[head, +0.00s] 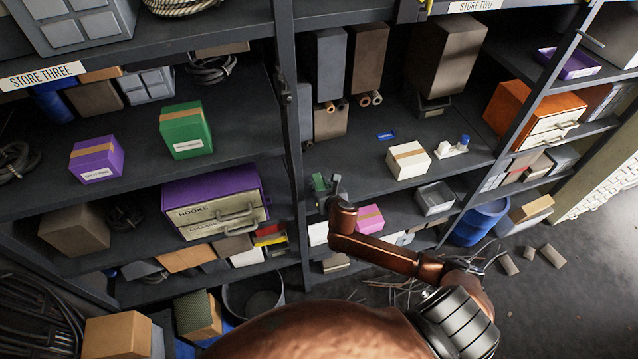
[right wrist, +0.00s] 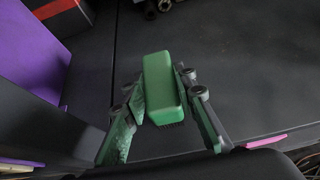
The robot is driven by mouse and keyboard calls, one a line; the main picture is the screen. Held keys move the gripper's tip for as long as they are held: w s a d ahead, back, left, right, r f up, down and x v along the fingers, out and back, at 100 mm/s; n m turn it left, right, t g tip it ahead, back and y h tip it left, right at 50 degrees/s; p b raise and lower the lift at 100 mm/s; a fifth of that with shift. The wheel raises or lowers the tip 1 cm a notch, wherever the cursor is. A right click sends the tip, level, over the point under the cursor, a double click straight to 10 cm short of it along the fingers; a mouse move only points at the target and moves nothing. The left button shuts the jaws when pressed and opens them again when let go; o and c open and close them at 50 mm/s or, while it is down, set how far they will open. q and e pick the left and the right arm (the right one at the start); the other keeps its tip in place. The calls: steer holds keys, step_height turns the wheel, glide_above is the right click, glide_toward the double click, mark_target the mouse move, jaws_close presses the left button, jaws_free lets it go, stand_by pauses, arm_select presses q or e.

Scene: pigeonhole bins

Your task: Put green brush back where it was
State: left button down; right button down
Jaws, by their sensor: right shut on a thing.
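The green brush (right wrist: 160,85) is a green block between the fingers of my right gripper (right wrist: 155,100) in the right wrist view. The gripper is shut on it, and dark shelf surface shows beyond it. In the head view the small green brush (head: 319,183) is beside my right gripper (head: 334,186), at the front of the middle shelf just right of the dark upright. I cannot tell whether the brush touches the shelf. Its bristles are mostly hidden. My left gripper is not in view.
A blue label (head: 386,135), a white box (head: 408,160) and a white holder (head: 450,149) stand on that shelf to the right. The dark upright (head: 293,130) borders it on the left. A pink box (head: 369,218) sits below. Shelf space around the label is clear.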

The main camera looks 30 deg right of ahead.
stand_by(0.4)
steer(key=shift+f, duration=0.35)
steer(key=c, duration=1.9)
jaws_free()
steer(key=shift+o, duration=0.5)
steer(key=o, duration=0.4)
steer(key=shift+o, duration=0.2)
steer(key=shift+p+v, duration=3.6)
steer(key=shift+v, duration=0.4)
